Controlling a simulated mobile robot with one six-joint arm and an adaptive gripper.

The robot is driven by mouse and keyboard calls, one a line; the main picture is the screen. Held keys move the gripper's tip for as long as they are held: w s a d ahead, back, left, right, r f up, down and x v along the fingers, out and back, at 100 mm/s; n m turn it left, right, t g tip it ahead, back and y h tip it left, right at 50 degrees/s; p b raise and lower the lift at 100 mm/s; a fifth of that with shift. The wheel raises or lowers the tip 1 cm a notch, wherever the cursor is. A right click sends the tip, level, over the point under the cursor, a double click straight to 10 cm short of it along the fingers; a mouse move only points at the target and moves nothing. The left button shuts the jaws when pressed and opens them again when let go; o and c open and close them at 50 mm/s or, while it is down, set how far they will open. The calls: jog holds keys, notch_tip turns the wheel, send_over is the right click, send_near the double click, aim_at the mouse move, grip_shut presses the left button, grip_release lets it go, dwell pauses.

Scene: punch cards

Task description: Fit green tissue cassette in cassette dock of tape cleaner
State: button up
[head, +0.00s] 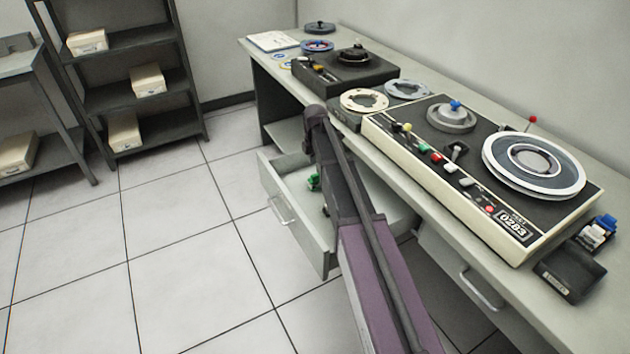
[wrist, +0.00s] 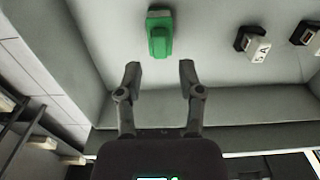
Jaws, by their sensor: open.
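The green tissue cassette (head: 313,181) lies in the open drawer, partly covered by my arm in the head view. In the wrist view the green cassette (wrist: 160,34) lies on the pale drawer floor, just beyond the fingertips and roughly centred between them. My gripper (wrist: 160,70) is open and empty, apart from the cassette. In the head view my arm hides the gripper. A large cream and black reel machine (head: 470,170) labelled 0283 stands on the desk. I cannot tell for certain which machine is the tape cleaner or where its cassette dock is.
The drawer's wall (head: 290,217) surrounds the cassette. Two black-and-white cassettes (wrist: 253,43) lie at the right in the wrist view. A blue-topped item (head: 597,232) and a dark box (head: 570,272) sit at the desk's near end. A smaller black machine (head: 345,72) stands farther back.

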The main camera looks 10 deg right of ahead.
aim_at(315, 175)
jog(key=shift+f+b, duration=1.5)
jog(key=shift+f, duration=0.35)
grip_shut()
jog(key=shift+r, duration=0.1)
jog(key=shift+r+p, duration=2.9)
jog(key=shift+p, duration=0.1)
notch_tip(315, 175, up, 32)
jog(key=p, duration=3.2)
